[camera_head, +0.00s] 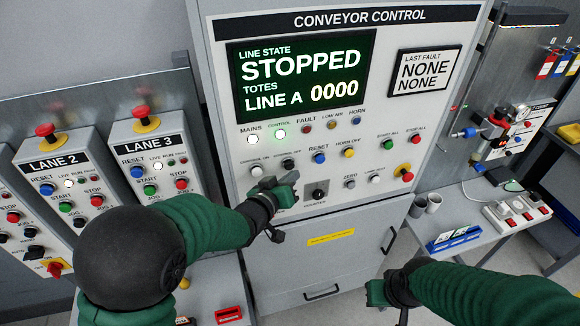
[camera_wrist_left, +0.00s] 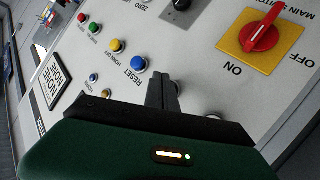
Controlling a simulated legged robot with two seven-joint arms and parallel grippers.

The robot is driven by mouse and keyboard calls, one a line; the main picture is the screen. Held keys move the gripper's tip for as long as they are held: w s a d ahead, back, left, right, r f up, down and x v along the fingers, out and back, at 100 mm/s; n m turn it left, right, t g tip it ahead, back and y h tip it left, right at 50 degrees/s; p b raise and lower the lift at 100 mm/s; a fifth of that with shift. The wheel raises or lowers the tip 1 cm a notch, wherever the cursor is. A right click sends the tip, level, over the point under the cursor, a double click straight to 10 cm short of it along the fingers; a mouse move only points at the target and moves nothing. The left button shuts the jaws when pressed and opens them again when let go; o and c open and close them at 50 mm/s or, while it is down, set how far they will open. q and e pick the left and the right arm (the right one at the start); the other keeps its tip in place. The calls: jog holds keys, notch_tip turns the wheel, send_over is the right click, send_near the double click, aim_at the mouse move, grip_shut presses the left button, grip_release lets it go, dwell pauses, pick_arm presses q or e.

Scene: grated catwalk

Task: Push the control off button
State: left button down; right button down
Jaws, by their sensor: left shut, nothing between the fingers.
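The control off button (camera_head: 288,164) is a black round button on the conveyor control panel (camera_head: 225,150), right of the white control on button (camera_head: 256,171). My left gripper (camera_head: 292,177) is shut and empty, its fingertips just below the control off button in the head view. Whether they touch the panel I cannot tell. In the left wrist view the shut fingers (camera_wrist_left: 163,88) point at the panel beside the blue reset button, and the control off button is hidden there. The control lamp (camera_head: 280,134) is lit. My right gripper (camera_head: 377,293) is low at the right, its fingers unclear.
The blue reset button (camera_head: 319,157) and black rotary selector (camera_head: 317,193) are close to the left gripper. A red and yellow main switch (camera_wrist_left: 262,38) shows in the left wrist view. Lane boxes (camera_head: 150,165) stand left; a side table (camera_head: 480,222) stands right.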

pick_arm(q)
jog(key=shift+w+a, duration=0.1)
jog(key=shift+w, duration=0.05)
jog(key=shift+w+a, duration=0.1)
jog(key=shift+w, duration=0.15)
jog(key=shift+w+a+r, duration=0.1)
jog(key=shift+w+a, duration=0.15)
jog(key=shift+w, duration=0.5)
dwell(1.0)
jog(key=shift+s, duration=0.1)
jog(key=shift+s+d+b, duration=0.15)
jog(key=shift+s+d, duration=0.05)
jog(key=shift+s, duration=0.35)
jog(key=shift+s+d+b, duration=0.15)
jog(key=shift+s+d, duration=0.05)
jog(key=shift+s, duration=0.35)
